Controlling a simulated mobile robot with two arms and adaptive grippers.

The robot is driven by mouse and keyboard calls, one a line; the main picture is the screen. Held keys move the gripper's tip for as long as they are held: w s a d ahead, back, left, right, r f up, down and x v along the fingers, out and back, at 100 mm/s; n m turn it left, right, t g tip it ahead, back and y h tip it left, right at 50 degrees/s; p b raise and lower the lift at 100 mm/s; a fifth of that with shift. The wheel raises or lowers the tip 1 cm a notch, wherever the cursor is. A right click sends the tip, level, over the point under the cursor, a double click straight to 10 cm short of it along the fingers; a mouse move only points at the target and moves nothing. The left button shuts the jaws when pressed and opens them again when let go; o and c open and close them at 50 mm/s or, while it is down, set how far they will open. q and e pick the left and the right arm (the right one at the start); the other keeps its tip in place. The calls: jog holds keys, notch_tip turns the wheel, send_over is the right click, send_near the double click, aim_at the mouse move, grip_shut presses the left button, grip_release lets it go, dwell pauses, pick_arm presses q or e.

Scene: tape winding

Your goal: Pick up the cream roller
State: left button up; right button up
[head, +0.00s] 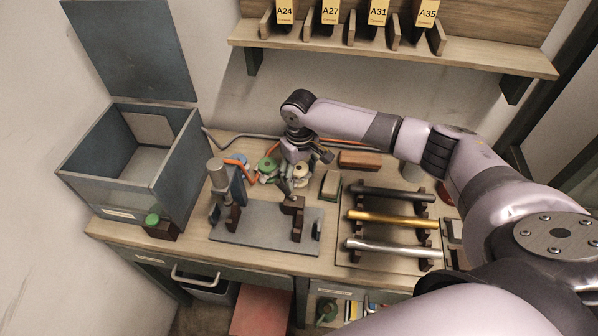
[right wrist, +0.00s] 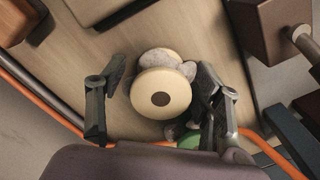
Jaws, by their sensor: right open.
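The cream roller (right wrist: 160,93) shows in the right wrist view as a round cream disc with a brown centre, with greyish parts behind it. In the head view the cream roller (head: 301,174) is at the back of the bench, partly hidden by my right gripper. My right gripper (head: 293,168) is pointing down over it. In the right wrist view the fingers of my right gripper (right wrist: 161,72) are apart on either side of the roller, with a gap visible at the left. My left gripper is not in view.
A green roller (head: 267,165) and an orange cable (head: 253,178) are close beside. A metal stand (head: 265,236) is in front. A rack holds a black rod, a gold rod (head: 385,219) and a silver rod. A brown block (head: 360,160) is to the right; an open bin (head: 120,190) is left.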

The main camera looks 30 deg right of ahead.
jog(key=shift+c, duration=0.2)
jog(key=c, duration=1.1)
jog(key=shift+c, duration=0.2)
jog(key=shift+r, duration=0.1)
